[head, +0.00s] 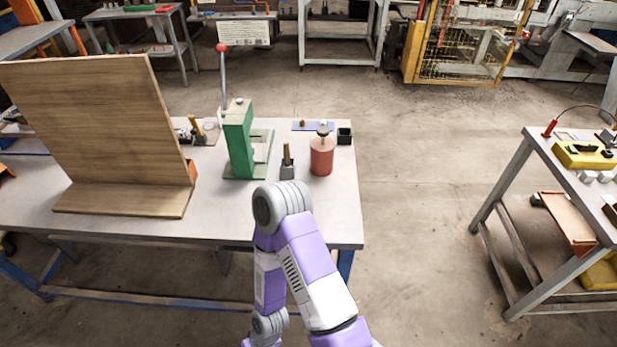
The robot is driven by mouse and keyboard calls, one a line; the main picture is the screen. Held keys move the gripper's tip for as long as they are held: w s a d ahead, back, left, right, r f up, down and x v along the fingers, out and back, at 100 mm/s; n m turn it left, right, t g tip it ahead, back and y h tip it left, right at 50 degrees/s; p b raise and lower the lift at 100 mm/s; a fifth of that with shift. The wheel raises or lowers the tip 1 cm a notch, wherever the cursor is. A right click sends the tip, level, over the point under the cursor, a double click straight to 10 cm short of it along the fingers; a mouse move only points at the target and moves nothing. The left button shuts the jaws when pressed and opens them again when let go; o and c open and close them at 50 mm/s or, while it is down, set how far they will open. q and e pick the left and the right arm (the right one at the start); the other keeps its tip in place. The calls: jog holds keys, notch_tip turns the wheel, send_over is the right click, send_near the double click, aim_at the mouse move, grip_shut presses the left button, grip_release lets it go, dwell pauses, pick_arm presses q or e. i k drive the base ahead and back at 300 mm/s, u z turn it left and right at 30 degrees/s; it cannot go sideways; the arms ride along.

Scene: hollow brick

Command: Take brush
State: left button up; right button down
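An upright piece with a brown, handle-like top (287,154) stands in a small grey block (287,172) on the workbench (225,215). It may be the brush, but it is too small to be sure. A red can (321,158) with a dark, rounded top stands just right of it. One of my purple and white arms is bent in the lower middle, its grey joint overlapping the bench's front edge in the picture. Neither of my grippers shows in the head view.
A green lever press (239,140) stands left of the grey block. A large wooden panel (105,125) on a wooden base fills the bench's left. A small black box (344,136) sits at the back right. Another bench (535,150) stands at right; floor between is clear.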

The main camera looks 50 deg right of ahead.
aim_at(285, 144)
jog(key=k, duration=0.45)
jog(key=z, duration=1.65)
jog(key=i, duration=0.5)
jog(key=z, duration=0.1)
